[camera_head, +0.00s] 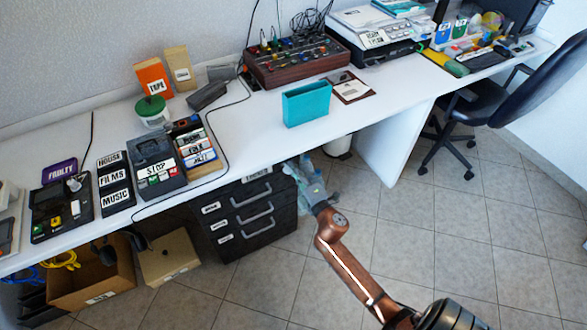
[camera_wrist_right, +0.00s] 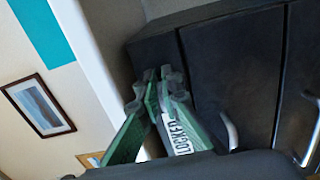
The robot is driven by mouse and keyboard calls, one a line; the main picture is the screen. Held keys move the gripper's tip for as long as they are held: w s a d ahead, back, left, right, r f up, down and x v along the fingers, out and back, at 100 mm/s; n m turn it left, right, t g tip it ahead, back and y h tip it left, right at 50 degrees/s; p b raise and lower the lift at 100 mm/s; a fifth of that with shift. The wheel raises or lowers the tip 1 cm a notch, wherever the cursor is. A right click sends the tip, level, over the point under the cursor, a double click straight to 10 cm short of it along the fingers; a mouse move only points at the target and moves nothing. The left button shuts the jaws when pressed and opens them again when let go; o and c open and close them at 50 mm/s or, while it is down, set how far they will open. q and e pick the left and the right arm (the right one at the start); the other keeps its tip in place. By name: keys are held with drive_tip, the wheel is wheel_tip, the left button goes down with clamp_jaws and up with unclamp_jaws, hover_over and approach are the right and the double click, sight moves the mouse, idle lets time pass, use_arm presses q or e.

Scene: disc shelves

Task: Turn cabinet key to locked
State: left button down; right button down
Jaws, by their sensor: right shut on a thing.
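The black drawer cabinet (camera_head: 247,212) stands under the white desk, with several drawers and silver handles. In the right wrist view its dark front (camera_wrist_right: 238,70) fills the middle and right. My right gripper (camera_head: 303,172) is at the cabinet's upper right edge in the head view. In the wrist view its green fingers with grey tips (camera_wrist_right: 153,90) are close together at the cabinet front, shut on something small. The key itself is hidden by the fingers, so I cannot tell its angle. My left gripper is out of view.
The desk (camera_head: 252,131) overhangs the cabinet, with a teal box (camera_head: 307,103) near its front edge. A cardboard box (camera_head: 97,278) and a beige box (camera_head: 170,258) stand left of the cabinet. The tiled floor (camera_head: 260,285) in front is clear.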

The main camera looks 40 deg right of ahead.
drive_tip(key=c, duration=2.1)
unclamp_jaws()
drive_tip(key=shift+s+a, duration=0.1)
drive_tip(key=shift+s, duration=0.1)
drive_tip(key=v, duration=1.1)
drive_tip(key=shift+s+a, duration=0.15)
drive_tip(key=shift+s, duration=0.15)
